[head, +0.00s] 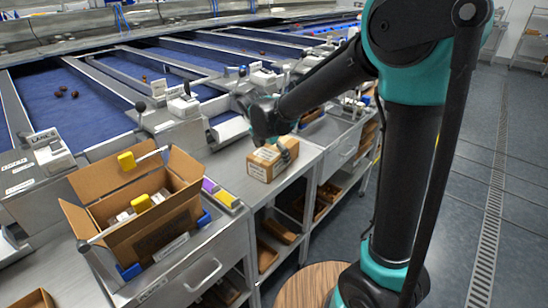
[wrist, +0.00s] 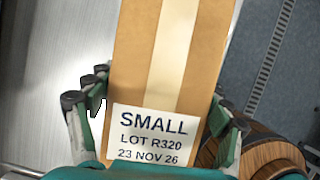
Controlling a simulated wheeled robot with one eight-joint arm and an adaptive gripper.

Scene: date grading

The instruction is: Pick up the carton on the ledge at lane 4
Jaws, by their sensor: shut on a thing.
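A small closed brown carton (head: 264,164) is at the front edge of the grey ledge (head: 235,150) in the head view. In the wrist view the carton (wrist: 205,50) fills the middle, with pale tape along its top and a white label reading SMALL, LOT R320, 23 NOV 26. My gripper (head: 284,150) is shut on the carton. In the wrist view, the fingers of my gripper (wrist: 160,120) lie along its left and right sides. The carton's underside is hidden, so I cannot tell whether it touches the ledge.
Blue sorting lanes (head: 75,105) with metal dividers run behind the ledge. Shelves (head: 275,235) sit below; open floor (head: 460,190) is at right.

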